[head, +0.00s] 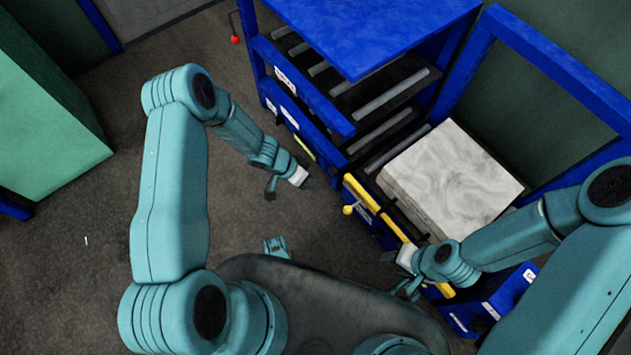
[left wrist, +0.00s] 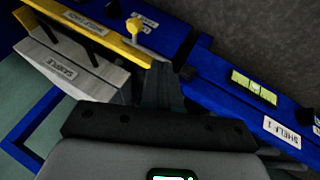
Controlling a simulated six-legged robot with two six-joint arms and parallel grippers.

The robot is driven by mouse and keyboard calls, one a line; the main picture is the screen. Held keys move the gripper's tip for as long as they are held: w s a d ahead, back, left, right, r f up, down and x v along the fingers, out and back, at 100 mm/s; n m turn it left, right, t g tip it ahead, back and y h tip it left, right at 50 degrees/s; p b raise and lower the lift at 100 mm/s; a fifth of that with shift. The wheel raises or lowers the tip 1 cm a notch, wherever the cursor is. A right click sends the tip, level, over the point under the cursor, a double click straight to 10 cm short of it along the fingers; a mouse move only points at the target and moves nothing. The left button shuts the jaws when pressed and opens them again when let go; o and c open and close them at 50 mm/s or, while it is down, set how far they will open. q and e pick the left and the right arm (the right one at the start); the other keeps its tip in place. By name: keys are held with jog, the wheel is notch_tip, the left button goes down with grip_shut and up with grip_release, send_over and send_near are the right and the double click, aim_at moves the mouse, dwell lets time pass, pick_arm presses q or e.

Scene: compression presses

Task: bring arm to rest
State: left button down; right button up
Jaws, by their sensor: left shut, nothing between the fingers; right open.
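My left arm is teal and bends at a high elbow on the left of the head view. Its gripper (head: 312,184) is shut and empty. It hangs over the dark floor, just left of the blue press frame (head: 330,150), apart from it as far as I can tell. In the left wrist view the grey hand body fills the bottom, and the dark fingers (left wrist: 162,88) point at the blue frame. My right gripper (head: 402,262) is open, close to the yellow bar (head: 380,215) in the head view. Its fingertips are partly hidden, and I cannot tell whether they touch anything.
A pale marbled block (head: 452,180) sits on the press beside the yellow bar. A yellow knob (head: 348,210) sticks out near my left gripper. A green cabinet (head: 45,120) stands at the left. The floor (head: 75,240) between is clear.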

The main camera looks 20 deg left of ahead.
dwell(0.5)
pick_arm(q)
jog(key=s+d+r+n, duration=0.4)
jog(key=s+d+r, duration=0.1)
jog(key=r, duration=0.1)
jog(key=s+a+r+n+g+y, duration=0.15)
jog(key=s+n, duration=0.35)
jog(key=s, duration=0.6)
notch_tip(320, 180, up, 29)
jog(key=m+p, duration=0.1)
jog(key=p, duration=2.8)
jog(key=shift+s+m+y, duration=0.3)
jog(key=shift+s+y, duration=0.15)
jog(key=shift+a+f, duration=0.1)
jog(key=shift+f, duration=0.05)
jog(key=shift+s, duration=0.15)
